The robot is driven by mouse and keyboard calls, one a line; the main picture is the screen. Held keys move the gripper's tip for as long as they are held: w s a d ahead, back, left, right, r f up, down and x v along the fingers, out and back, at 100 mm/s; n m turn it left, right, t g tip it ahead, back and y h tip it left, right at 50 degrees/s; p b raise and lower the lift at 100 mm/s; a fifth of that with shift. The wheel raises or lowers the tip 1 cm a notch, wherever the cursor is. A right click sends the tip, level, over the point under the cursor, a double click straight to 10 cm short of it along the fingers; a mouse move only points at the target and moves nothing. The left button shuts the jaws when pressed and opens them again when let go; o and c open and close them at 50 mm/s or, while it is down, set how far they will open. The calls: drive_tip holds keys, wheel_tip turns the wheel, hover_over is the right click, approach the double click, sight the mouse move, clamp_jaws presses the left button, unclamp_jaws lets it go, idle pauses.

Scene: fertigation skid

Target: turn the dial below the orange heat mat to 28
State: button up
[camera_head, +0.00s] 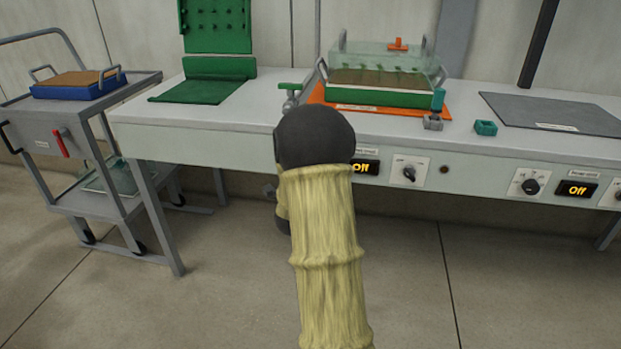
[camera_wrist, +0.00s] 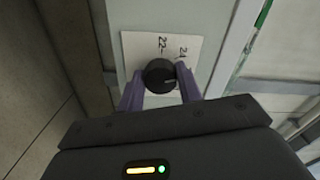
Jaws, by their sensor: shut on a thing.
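The orange heat mat (camera_head: 318,96) lies on the bench under a green tray (camera_head: 375,97) with a clear cover. In the wrist view, a black round dial (camera_wrist: 158,72) sits on a white scale plate (camera_wrist: 140,45). The numbers 22 and 24 show at the plate's top and upper right; other numbers are hidden. A short pale mark on the dial faces right, past the 24. The two purple fingers of my gripper (camera_wrist: 160,90) are shut on the dial, one on each side. In the head view my arm hides this dial and the gripper.
A display reading Off (camera_head: 366,167) is just right of my arm. Another knob (camera_head: 409,173), a second dial (camera_head: 530,187) and a second Off display (camera_head: 577,189) are further right. A grey mat (camera_head: 550,115) lies on the bench. A cart (camera_head: 60,110) stands left.

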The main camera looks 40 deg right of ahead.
drive_tip(key=shift+m+b, duration=6.1)
drive_tip(key=shift+b, duration=0.4)
drive_tip(key=o, duration=1)
drive_tip(key=shift+r, duration=0.1)
